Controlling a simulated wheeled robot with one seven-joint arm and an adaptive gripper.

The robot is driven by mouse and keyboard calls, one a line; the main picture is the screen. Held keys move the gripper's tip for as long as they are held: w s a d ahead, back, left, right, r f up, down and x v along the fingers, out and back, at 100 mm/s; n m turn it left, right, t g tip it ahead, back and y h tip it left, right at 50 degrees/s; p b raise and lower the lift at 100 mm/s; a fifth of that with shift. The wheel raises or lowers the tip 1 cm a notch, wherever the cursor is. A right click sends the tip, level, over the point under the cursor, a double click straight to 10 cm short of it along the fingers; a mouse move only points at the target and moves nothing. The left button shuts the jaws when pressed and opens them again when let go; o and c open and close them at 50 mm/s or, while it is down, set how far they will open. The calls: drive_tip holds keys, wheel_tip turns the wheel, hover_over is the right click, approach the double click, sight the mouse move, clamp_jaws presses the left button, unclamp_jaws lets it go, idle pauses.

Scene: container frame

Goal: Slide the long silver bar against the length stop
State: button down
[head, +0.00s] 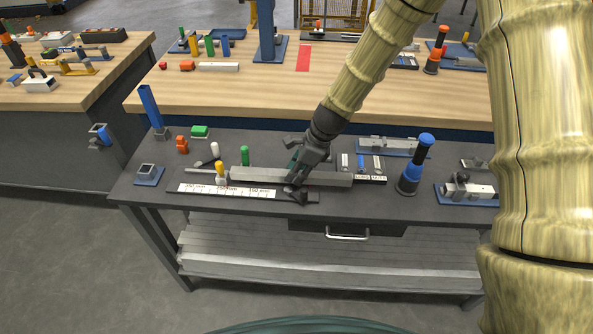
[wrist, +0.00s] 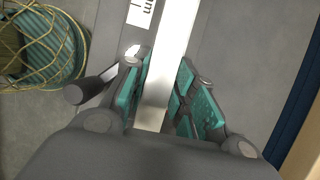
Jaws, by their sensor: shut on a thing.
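The long silver bar (head: 330,179) lies along the near dark bench, behind a white ruler strip (head: 225,191) with millimetre marks. My gripper (head: 296,180) comes down over the bar right of its middle and is shut on it. In the wrist view, the bar (wrist: 173,40) runs between the teal pads of my gripper (wrist: 168,82). A small stop with a yellow top (head: 220,173) sits on a thin rod by the bar's left end; it looks like the length stop. I cannot tell whether bar and stop touch. My gripper hides part of the bar.
A green-topped peg (head: 245,156) and a white-topped handle (head: 214,150) stand behind the bar. A labelled holder (head: 370,180) is near its right end, with a blue-topped tool (head: 415,165) beyond. A square socket on a blue base (head: 148,174) stands at the left.

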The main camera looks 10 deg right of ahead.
drive_tip(key=shift+f, duration=0.5)
drive_tip(key=shift+w+a, duration=0.2)
drive_tip(key=shift+a, duration=0.5)
idle(0.7)
drive_tip(key=c, duration=1.1)
unclamp_jaws()
drive_tip(key=o, duration=0.6)
drive_tip(key=shift+r, duration=0.1)
drive_tip(key=shift+r+p, duration=3.3)
drive_tip(key=shift+r, duration=0.15)
